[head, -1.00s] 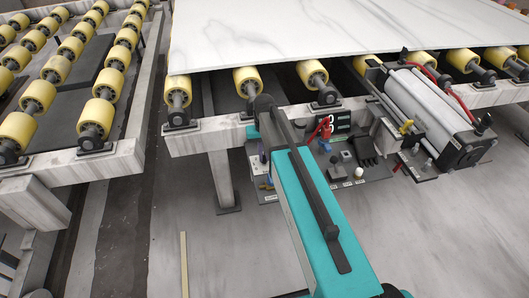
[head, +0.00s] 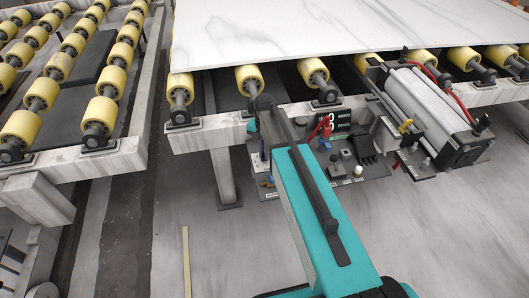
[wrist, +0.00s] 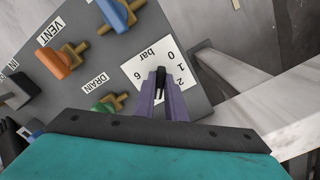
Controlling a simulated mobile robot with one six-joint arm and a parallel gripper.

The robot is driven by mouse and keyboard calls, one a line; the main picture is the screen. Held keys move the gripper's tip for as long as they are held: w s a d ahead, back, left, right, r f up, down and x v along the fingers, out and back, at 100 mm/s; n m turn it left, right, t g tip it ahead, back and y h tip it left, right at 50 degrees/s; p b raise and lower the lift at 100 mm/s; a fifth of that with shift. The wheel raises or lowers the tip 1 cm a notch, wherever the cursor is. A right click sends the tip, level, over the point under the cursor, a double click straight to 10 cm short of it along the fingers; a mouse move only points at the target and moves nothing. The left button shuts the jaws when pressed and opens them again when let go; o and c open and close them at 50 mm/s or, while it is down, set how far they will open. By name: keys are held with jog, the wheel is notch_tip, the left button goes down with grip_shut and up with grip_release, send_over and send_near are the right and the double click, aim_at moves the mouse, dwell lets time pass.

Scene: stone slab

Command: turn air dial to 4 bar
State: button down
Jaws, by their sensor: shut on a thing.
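The air dial (wrist: 160,75) is a small dark knob in the wrist view. Its white scale plate (wrist: 143,72) shows 0, 1, 2, 6 and "bar"; the other marks are hidden behind my fingers. My gripper (wrist: 160,88) has purple fingers on both sides of the knob and is shut on it. The fingers cover much of the knob, so I cannot read its setting. In the head view my teal arm hides the dial.
Beside the dial, the grey panel holds an orange vent valve (wrist: 55,60), a green drain valve (wrist: 108,104) and a blue-handled valve (wrist: 115,13). Rollers carry a white slab (head: 290,32) above. A cylinder (head: 428,102) stands right of the panel.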

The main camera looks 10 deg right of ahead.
jog(key=shift+w+d, duration=0.1)
jog(key=shift+w, duration=0.05)
jog(key=c, duration=1.8)
grip_release()
jog(key=shift+r, duration=0.15)
notch_tip(320, 180, up, 14)
jog(key=shift+f, duration=0.2)
jog(key=shift+s, duration=0.25)
